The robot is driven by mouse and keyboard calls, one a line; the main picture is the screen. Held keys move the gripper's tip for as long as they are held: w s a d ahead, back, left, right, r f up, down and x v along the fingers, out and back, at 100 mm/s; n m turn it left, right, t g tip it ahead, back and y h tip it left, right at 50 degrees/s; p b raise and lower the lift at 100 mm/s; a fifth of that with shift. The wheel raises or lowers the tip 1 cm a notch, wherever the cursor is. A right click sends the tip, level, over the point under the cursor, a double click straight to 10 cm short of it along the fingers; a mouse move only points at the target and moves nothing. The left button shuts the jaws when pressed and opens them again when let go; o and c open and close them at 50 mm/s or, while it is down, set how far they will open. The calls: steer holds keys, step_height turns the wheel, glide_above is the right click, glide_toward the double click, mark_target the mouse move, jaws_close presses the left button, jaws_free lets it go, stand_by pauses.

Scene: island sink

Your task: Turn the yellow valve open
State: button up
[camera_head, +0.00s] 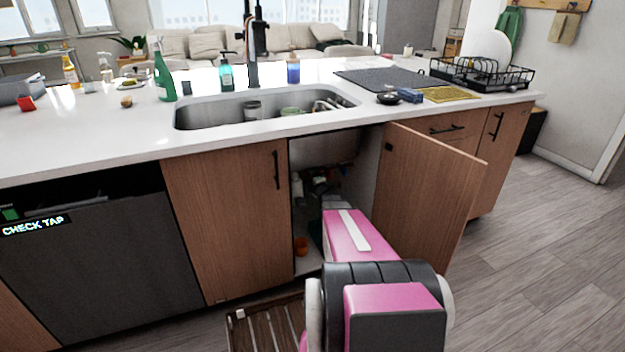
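The sink cabinet (308,262) stands open below the sink, with its right door (428,195) swung out to the right. Pipes and fittings (318,183) show in the dark upper part of the cabinet. I cannot make out the yellow valve clearly among them; it may be hidden or too small. My pink arm reaches from the bottom right into the opening. My gripper (336,203) is at its far end, just below the pipes. Its fingertips are too small and dark to tell whether they are open or shut, or touching anything.
The open door stands close to the right of my arm. The closed left door (228,222) borders the opening on the left. An orange object (301,246) stands on the cabinet floor. A slatted wooden item (266,328) lies in front. The floor at right is clear.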

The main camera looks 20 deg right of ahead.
steer(key=s, duration=1)
steer(key=shift+s+d, duration=0.15)
steer(key=shift+d, duration=0.05)
